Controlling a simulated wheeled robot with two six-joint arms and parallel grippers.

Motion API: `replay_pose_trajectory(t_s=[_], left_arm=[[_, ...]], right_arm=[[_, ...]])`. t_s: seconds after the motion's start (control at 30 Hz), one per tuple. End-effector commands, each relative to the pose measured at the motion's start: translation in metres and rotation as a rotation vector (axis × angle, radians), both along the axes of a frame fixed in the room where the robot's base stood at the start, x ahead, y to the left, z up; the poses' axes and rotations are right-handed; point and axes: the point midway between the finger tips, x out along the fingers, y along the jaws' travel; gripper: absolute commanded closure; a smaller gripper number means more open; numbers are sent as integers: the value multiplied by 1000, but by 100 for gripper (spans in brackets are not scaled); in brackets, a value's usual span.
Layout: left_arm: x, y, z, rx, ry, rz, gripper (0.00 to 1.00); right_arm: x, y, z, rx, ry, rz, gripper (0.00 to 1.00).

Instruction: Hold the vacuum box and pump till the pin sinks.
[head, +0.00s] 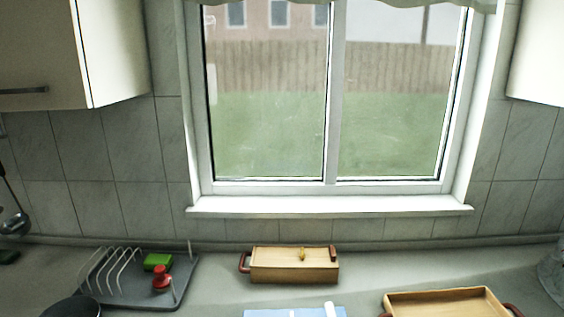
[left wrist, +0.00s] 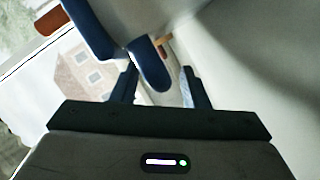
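A wooden box (head: 294,266) stands on the counter below the window in the head view. It has a red handle at its left end. A small yellow peg (head: 302,254), perhaps the pin, and a dark red piece, perhaps the pump, show on its upper front. No gripper shows in the head view. In the left wrist view, the two dark fingers of my left gripper (left wrist: 160,88) stand apart, with no clear object held between them. A dark blue rounded shape hangs in front of them; I cannot tell what it is.
A grey dish rack (head: 184,278) with a green block (head: 157,262) and a red knobbed thing (head: 161,277) stands left. A light blue cloth (head: 270,313) lies in front, a wooden tray (head: 400,297) at right. Dark pan (head: 72,307) lower left.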

Motion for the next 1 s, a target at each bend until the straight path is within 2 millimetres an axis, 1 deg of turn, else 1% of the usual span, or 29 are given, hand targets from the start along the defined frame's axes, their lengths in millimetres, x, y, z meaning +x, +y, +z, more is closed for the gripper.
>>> replay_pose_trajectory(t_s=[0.27, 0.37, 0.47, 0.8, 0.9, 1.0], left_arm=[[-1, 0, 0, 0, 0, 0, 58], [-6, 2, 0, 0, 1, 0, 58], [-19, 6, 3, 2, 1, 1, 58], [-85, 26, 18, 2, 2, 0, 58], [-99, 30, 21, 2, 2, 0, 58], [-108, 33, 24, 2, 1, -1, 58]], right_arm=[[0, 0, 0, 0, 0, 0, 64], [0, 0, 0, 0, 0, 0, 64], [0, 0, 0, 0, 0, 0, 64], [0, 0, 0, 0, 0, 0, 64], [0, 0, 0, 0, 0, 0, 64], [0, 0, 0, 0, 0, 0, 64]])
